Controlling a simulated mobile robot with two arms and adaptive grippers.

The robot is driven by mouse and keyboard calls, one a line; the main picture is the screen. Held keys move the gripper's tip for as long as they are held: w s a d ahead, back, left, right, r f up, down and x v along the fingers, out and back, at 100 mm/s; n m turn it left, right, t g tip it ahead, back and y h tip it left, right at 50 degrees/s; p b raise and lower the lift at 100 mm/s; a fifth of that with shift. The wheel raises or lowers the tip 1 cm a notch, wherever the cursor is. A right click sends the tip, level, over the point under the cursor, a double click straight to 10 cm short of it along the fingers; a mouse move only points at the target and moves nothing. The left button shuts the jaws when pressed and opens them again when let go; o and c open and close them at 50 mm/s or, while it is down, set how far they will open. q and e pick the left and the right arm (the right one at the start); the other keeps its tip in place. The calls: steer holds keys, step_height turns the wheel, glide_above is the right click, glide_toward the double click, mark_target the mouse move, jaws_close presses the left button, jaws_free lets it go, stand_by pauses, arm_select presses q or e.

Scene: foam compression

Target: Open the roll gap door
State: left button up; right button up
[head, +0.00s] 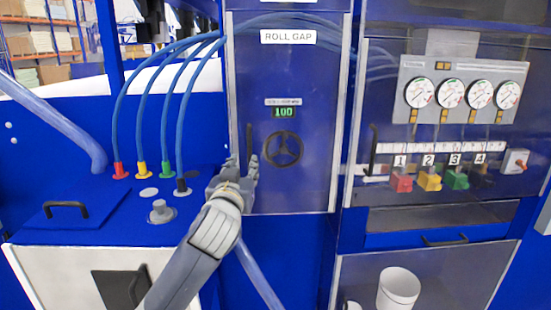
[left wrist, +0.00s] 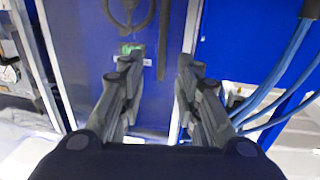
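The roll gap door (head: 305,185) is a tall clear panel in a light frame under a ROLL GAP label (head: 288,37); it looks shut. Its black vertical handle (head: 250,140) is on the door's left side. My left gripper (head: 236,172) is at the lower part of the handle. In the left wrist view its two fingers (left wrist: 157,75) are spread, and the dark handle (left wrist: 165,40) shows between them, running down to the fingertips. I cannot tell whether they touch it. The handwheel (head: 283,149) and green display (head: 284,112) are behind the door. My right gripper is out of view.
Blue hoses (head: 182,105) run to coloured connectors on the left bench, close to my left arm. A gauge panel (head: 458,90) and numbered coloured blocks (head: 429,180) are behind the right panel. A white bin (head: 398,288) is at lower right.

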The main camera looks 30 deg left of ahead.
mark_target(250, 150)
arm_select(q)
steer(key=p+x, duration=0.3)
steer(key=x, duration=0.6)
steer(key=shift+w+r, duration=0.15)
steer(key=shift+w, duration=0.15)
steer(key=shift+w+a, duration=0.2)
steer(key=shift+w, duration=0.2)
steer(key=c, duration=0.7)
steer(key=shift+s, duration=0.1)
jaws_close()
